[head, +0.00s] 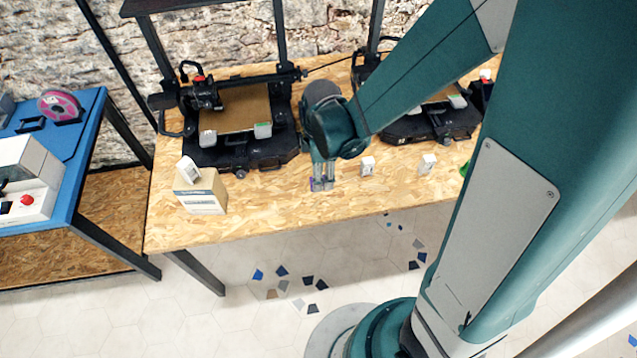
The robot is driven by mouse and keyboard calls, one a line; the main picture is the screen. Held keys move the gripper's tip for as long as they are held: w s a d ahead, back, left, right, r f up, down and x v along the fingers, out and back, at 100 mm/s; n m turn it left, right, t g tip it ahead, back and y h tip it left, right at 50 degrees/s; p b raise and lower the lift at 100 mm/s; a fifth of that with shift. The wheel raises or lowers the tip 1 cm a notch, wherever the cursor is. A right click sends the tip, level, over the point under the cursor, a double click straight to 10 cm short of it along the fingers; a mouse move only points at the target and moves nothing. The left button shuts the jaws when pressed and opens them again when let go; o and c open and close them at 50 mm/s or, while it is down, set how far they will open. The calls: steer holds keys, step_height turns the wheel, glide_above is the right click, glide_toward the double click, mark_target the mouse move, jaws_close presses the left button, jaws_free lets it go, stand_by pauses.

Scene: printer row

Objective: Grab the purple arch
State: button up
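The purple arch (312,183) shows only as a small purple patch on the wooden table, right at my fingertips.
A black 3D printer (235,152) stands behind and left, another (430,125) behind and right. A cardboard box (202,192) is to the left. Two small white objects, one nearer (367,165) and one farther (428,163), stand to the right. The front table strip is clear.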

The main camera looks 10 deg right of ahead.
steer(key=shift+f+b, duration=0.5)
steer(key=shift+f, duration=1.25)
steer(key=shift+c, duration=0.3)
steer(key=c, duration=0.9)
